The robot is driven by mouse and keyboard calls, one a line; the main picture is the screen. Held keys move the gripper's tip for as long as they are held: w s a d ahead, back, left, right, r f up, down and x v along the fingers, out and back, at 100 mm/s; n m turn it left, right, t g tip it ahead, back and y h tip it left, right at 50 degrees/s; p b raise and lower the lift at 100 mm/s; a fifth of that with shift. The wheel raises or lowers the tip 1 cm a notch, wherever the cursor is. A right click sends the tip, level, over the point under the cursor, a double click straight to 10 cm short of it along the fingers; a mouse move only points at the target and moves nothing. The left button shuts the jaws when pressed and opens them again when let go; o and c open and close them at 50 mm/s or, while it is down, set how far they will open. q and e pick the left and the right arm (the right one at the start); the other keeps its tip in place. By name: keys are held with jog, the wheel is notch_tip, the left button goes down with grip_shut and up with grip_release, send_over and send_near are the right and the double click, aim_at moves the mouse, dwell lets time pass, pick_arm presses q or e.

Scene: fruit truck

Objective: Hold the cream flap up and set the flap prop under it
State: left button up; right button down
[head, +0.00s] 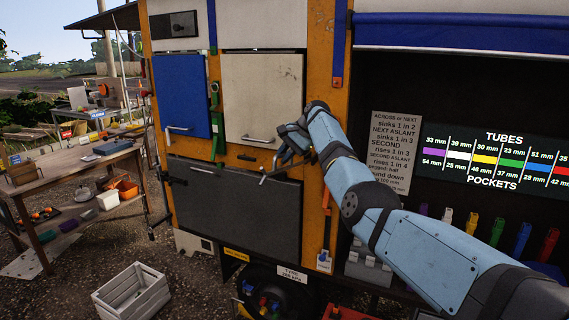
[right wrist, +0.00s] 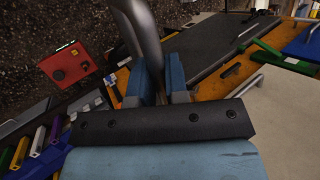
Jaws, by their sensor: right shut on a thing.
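The cream flap (head: 262,92) hangs closed on the truck's side, with a metal handle (head: 258,139) near its lower edge. It also shows at the lower right of the right wrist view (right wrist: 285,112). My right gripper (head: 286,154) is in front of the truck, by the flap's lower right corner. In the right wrist view its blue fingers (right wrist: 158,82) are shut on a grey metal rod (right wrist: 140,28). The rod's bent end (head: 268,176) shows in front of the dark flap; I cannot tell whether it is the flap prop. My left gripper is not in view.
A blue flap (head: 182,95) is closed left of the cream one, with a green fitting (head: 215,97) between them. A dark grey flap (head: 235,208) is below. Coloured tubes (head: 497,232) stand at right. A white crate (head: 132,290) and a workbench (head: 75,170) are at left.

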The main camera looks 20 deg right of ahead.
jog(key=shift+w+d+r, duration=0.1)
jog(key=shift+d+r, duration=0.05)
jog(key=shift+r, duration=0.2)
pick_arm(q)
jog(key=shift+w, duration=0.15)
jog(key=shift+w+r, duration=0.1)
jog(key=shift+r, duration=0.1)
pick_arm(e)
jog(key=c, duration=1.1)
grip_release()
jog(key=shift+w, duration=0.1)
jog(key=shift+c, duration=0.2)
jog(key=shift+d+r, duration=0.25)
jog(key=shift+r, duration=0.05)
pick_arm(q)
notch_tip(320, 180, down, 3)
jog(key=b, duration=0.3)
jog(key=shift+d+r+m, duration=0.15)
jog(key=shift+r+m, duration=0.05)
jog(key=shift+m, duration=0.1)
pick_arm(e)
jog(key=v, duration=1.3)
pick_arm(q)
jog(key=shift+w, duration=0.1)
pick_arm(e)
jog(key=shift+d, duration=0.1)
